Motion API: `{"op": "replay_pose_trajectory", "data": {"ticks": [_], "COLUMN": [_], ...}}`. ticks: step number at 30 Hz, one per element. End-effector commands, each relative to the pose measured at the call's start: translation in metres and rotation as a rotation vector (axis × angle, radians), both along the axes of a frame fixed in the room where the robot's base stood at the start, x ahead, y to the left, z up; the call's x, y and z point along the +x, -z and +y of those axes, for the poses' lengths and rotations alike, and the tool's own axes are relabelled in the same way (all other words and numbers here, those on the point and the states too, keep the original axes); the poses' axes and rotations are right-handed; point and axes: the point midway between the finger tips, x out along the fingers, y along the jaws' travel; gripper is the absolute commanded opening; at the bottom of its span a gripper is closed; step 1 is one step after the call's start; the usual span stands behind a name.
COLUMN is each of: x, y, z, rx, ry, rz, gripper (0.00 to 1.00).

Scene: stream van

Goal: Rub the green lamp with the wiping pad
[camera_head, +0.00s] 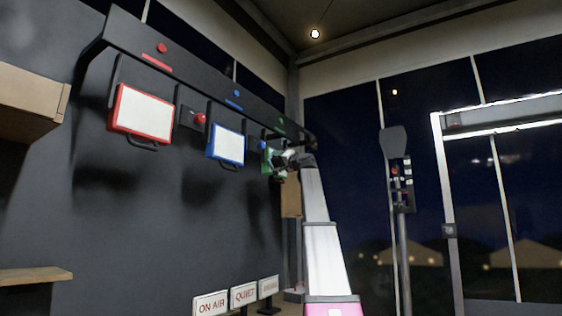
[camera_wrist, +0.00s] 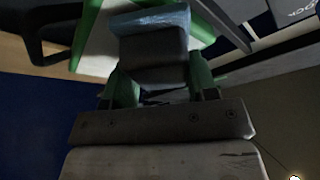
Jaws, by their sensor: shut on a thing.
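The green lamp (camera_head: 267,155), a pale panel in a green frame, hangs on the dark wall at the right end of a row. In the wrist view its green frame (camera_wrist: 88,30) and pale face fill the top. My gripper (camera_head: 284,161) is right in front of it, covering part of it. In the wrist view my gripper (camera_wrist: 160,84) is shut on the wiping pad, a dark grey block with a light blue face (camera_wrist: 152,20). The blue face is turned to the lamp's panel, at or very near it; I cannot tell whether they touch.
A red-framed lamp (camera_head: 144,114) and a blue-framed lamp (camera_head: 227,144) hang left of the green one, below a dark rail (camera_head: 195,72). Red (camera_head: 199,118) and blue knobs sit between them. Lettered signs (camera_head: 243,295) stand below. A dark post (camera_head: 402,230) stands at right.

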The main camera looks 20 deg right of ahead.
Motion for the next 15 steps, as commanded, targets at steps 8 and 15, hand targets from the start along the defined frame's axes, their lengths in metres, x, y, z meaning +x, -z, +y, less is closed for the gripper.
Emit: {"op": "replay_pose_trajectory", "data": {"ticks": [8, 15], "x": [0.0037, 0.0079], "y": [-0.0002, -0.0006], "z": [0.0029, -0.0032], "rx": [0.0, 0.0], "ry": [0.0, 0.001], "rz": [0.0, 0.001], "gripper": [0.34, 0.34]}}
